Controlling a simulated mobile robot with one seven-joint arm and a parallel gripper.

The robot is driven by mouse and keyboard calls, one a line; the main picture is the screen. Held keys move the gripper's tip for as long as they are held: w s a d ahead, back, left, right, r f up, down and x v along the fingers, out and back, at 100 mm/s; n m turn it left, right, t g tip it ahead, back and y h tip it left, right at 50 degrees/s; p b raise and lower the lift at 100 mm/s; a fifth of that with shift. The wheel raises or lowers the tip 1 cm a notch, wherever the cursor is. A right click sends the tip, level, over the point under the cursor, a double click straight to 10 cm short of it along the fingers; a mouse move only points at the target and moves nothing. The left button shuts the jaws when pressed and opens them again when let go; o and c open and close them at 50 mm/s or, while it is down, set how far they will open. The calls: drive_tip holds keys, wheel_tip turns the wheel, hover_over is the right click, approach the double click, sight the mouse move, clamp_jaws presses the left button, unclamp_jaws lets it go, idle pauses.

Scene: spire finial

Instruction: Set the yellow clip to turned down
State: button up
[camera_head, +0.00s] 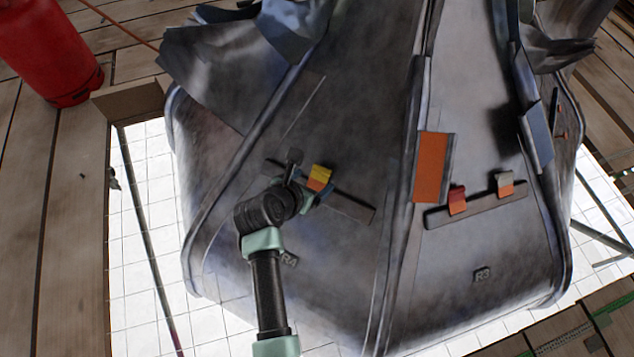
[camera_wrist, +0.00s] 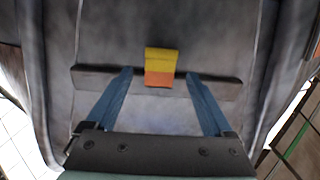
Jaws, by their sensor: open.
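The yellow clip (camera_head: 320,173) sits on a dark bar (camera_head: 354,207) on the left metal panel. In the wrist view the clip (camera_wrist: 161,54) is near the middle of the bar (camera_wrist: 97,77), with a yellow upper part and an orange part below it. My gripper (camera_wrist: 158,74) is open, its two blue fingers apart, one on each side of the clip with a gap to each. In the head view my gripper (camera_head: 313,187) is at the bar and partly hides it. Contact between fingers and bar cannot be told.
On the right panel, a second bar (camera_head: 478,217) holds a red clip (camera_head: 457,200) and a grey clip (camera_head: 504,183). An orange plate (camera_head: 432,167) is on the seam between panels. Torn, bent metal (camera_head: 215,70) rises above. A red cylinder (camera_head: 45,50) stands at the upper left.

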sight(319, 177)
drive_tip(key=shift+b+x, duration=1)
drive_tip(key=shift+x, duration=1)
clamp_jaws()
drive_tip(key=shift+w+d+r+g+p, duration=0.1)
drive_tip(key=shift+r+g+p, duration=0.2)
drive_tip(key=shift+p, duration=0.85)
drive_tip(key=shift+w+f+p, duration=0.1)
drive_tip(key=shift+f+p, duration=0.05)
drive_tip(key=shift+p, duration=0.6)
drive_tip(key=shift+f+g+y, duration=0.2)
drive_tip(key=shift+g+y, duration=0.1)
